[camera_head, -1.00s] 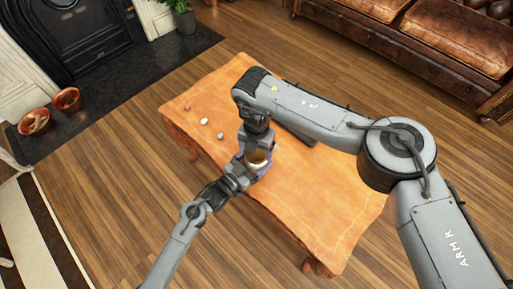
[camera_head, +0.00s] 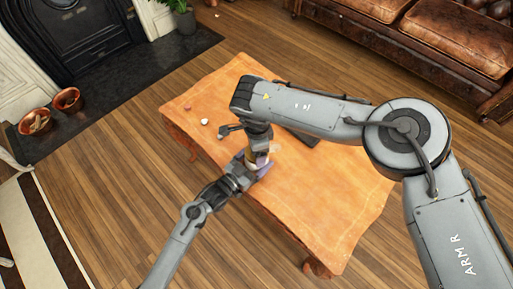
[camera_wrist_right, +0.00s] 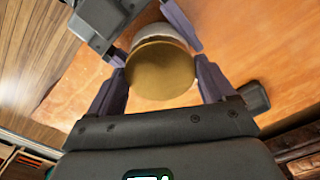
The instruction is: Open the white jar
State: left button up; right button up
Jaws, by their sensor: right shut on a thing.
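The white jar (camera_wrist_right: 153,34) with its gold lid (camera_wrist_right: 160,72) is between my two grippers, over the orange-brown table. In the right wrist view my right gripper (camera_wrist_right: 160,90) is shut on the gold lid, one finger on each side. My left gripper (camera_wrist_right: 148,40) has its fingers on either side of the jar's white body, below the lid. Whether it grips or only surrounds the jar I cannot tell. In the head view the jar is mostly hidden by my grippers, with gold showing (camera_head: 252,154).
The wooden table (camera_head: 325,195) has free room to the right and front. Small pale objects (camera_head: 205,122) lie at its left end. A dark flat object (camera_head: 303,137) lies behind my right arm. A leather sofa (camera_head: 450,40) stands at the back right.

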jog(key=shift+r, duration=0.25)
dwell(0.7)
jog(key=shift+r, duration=0.8)
jog(key=shift+r, duration=0.1)
jog(key=shift+r, duration=1.95)
pick_arm(q)
jog(key=o, duration=1.9)
jog(key=shift+c, duration=0.2)
